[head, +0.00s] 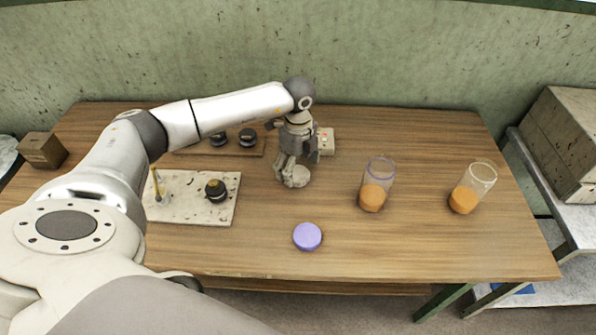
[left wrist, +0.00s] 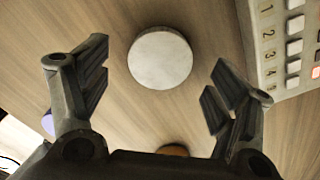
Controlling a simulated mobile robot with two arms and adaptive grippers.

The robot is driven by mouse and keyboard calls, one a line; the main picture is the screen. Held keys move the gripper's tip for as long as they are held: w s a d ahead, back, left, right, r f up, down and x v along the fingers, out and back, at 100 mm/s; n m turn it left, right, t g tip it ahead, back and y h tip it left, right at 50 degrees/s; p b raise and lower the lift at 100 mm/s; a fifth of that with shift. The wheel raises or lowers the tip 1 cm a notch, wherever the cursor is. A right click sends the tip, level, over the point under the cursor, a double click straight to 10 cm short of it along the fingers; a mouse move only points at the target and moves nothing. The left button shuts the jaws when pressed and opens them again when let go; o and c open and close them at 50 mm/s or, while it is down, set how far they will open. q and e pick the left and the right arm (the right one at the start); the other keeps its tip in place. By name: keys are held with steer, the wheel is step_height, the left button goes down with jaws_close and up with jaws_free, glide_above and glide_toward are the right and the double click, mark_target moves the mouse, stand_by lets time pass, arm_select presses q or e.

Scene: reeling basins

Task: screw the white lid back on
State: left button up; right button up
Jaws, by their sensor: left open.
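The white lid (left wrist: 160,57) lies flat on the wooden table, between and just beyond my open left fingers in the left wrist view. In the head view the white lid (head: 301,175) is partly hidden by my left gripper (head: 290,178), which points down over it, open and empty. Two clear jars with orange contents stand to the right: one with a purple-tinted rim (head: 375,186) and one with a pale rim (head: 473,189). Both are open at the top. A purple lid (head: 307,236) lies flat in front of the white lid. My right gripper is not in view.
A keypad box (left wrist: 292,40) with numbered buttons stands close to the white lid. A pale board (head: 222,213) with a black knob (head: 215,190) lies left, a wooden board with black knobs (head: 247,138) behind. A small brown box (head: 43,150) is far left. The front right table is clear.

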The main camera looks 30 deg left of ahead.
arm_select(q)
step_height(320, 180, down, 2)
steer(key=shift+f, duration=0.1)
steer(key=c, duration=0.8)
